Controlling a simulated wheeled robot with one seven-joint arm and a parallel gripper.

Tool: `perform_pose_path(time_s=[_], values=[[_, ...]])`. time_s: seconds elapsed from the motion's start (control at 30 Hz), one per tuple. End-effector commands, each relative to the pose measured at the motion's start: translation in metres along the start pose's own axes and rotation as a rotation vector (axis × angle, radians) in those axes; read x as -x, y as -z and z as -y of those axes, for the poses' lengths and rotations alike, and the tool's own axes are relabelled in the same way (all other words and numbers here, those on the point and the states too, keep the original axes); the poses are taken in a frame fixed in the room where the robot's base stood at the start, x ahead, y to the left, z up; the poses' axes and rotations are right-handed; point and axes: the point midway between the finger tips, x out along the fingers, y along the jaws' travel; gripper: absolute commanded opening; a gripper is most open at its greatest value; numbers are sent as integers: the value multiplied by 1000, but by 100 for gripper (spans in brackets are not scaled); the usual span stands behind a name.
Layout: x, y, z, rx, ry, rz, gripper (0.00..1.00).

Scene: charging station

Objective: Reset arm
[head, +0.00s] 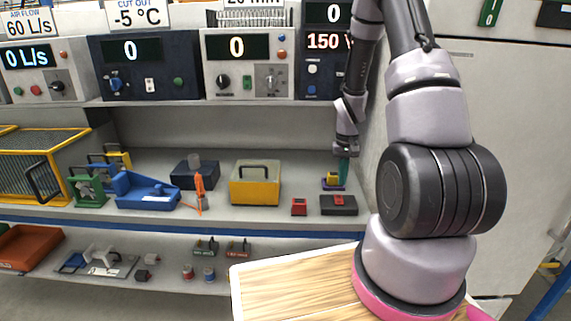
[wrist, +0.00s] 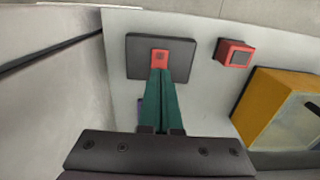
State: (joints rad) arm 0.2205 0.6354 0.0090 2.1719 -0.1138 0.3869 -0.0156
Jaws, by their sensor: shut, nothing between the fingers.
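My gripper (head: 343,178) hangs from my arm above the right end of the middle shelf, pointing down. In the wrist view its two green fingers (wrist: 159,78) lie together with nothing between them. Their tips overlap the red patch (wrist: 160,58) on a dark flat box (wrist: 138,57); I cannot tell whether they touch it. The same dark box (head: 339,206) is in the head view near the shelf's front edge, just below the gripper. A small yellow and purple item (head: 331,182) is beside the fingers and partly hidden by them.
A small red box (head: 299,206) and a yellow case with a handle (head: 254,186) stand to the left. A blue tray (head: 146,191) is further left. A control panel (head: 325,75) overhangs the shelf. A pale wall (wrist: 60,95) rises close beside the gripper.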

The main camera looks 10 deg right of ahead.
Motion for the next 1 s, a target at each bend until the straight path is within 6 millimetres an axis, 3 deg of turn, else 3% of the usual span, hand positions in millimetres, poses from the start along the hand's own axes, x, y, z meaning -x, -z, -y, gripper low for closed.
perform_pose_path(time_s=[0.17,0.33,0.47,0.7,1.0], values=[[26,2,5,-5,5,-30,0],[100,-1,20,-24,26,-112,0],[162,-16,33,-42,54,-180,0],[260,-63,53,-66,125,-299,0],[348,-149,69,-80,246,-435,0]])
